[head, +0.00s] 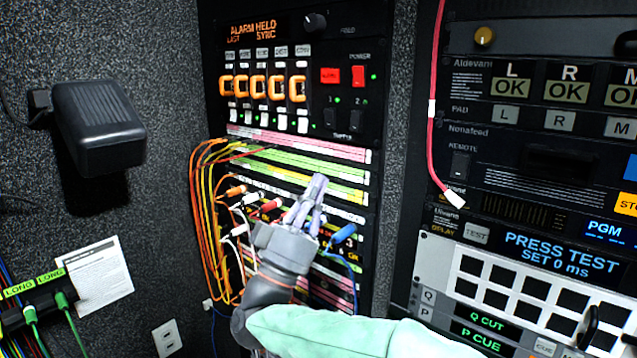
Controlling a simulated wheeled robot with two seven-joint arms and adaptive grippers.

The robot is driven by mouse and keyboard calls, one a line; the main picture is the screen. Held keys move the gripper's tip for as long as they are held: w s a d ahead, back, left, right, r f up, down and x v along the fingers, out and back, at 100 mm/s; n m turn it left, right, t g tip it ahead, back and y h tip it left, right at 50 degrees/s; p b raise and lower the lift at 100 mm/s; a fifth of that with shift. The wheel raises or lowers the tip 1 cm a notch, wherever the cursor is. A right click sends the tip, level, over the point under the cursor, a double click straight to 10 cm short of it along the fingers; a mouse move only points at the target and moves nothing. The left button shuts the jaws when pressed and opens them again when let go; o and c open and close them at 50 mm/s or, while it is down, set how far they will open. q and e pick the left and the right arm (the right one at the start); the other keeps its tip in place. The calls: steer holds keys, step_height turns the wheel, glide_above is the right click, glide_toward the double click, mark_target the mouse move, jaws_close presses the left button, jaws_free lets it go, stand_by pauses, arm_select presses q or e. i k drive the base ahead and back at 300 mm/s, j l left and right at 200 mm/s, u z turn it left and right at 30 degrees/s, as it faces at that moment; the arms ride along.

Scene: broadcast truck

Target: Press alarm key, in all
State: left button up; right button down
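The alarm panel (290,30) is at the top centre of the head view. Its orange display (252,31) reads ALARM HELD, LAST SYNC. Under it is a row of small labelled tabs above orange guard-like loops (260,88), with white keys (256,118) below. A red key (330,75) is lit at the right. The labels are too small to read surely, so I cannot tell which one is the alarm key. My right gripper (316,187) points up in front of the patch rows, below the panel. Its fingers look together and empty. My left gripper is out of view.
Patch rows (300,150) with orange, red and blue plugs and looping cables surround my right gripper. A red cable (434,110) hangs at right beside a rack with a PRESS TEST display (562,252). A black box (98,122) juts from the left wall.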

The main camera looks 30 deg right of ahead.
mark_target(332, 76)
steer(key=k+j, duration=0.15)
steer(key=k, duration=0.6)
steer(key=k+j, duration=0.1)
steer(key=k, duration=0.65)
